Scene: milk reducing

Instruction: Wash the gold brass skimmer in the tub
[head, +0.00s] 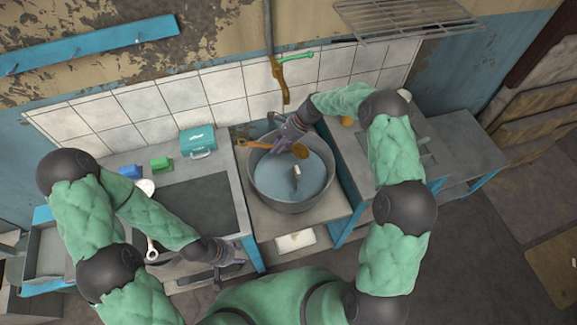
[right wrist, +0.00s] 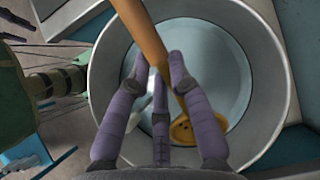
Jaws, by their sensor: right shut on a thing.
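The gold brass skimmer (head: 256,145) is held across the back of the grey round tub (head: 283,207). Its handle sticks out past the rim to the left. Its round perforated head (head: 300,151) is over the bluish water inside the tub; I cannot tell whether it touches the water. My right gripper (head: 284,143) is shut on the skimmer's handle. In the right wrist view the handle (right wrist: 140,32) runs between my fingers (right wrist: 160,68), with the head (right wrist: 200,134) near the tub wall. My left gripper (head: 232,254) is low left of the tub, away from it; its fingers are unclear.
A whitish object (head: 296,172) is in the tub. A brass tap (head: 278,82) with a green handle is on the tiled wall behind. A teal box (head: 198,141), a green block (head: 162,163) and a blue block (head: 130,171) stand on the left counter. The right counter is mostly clear.

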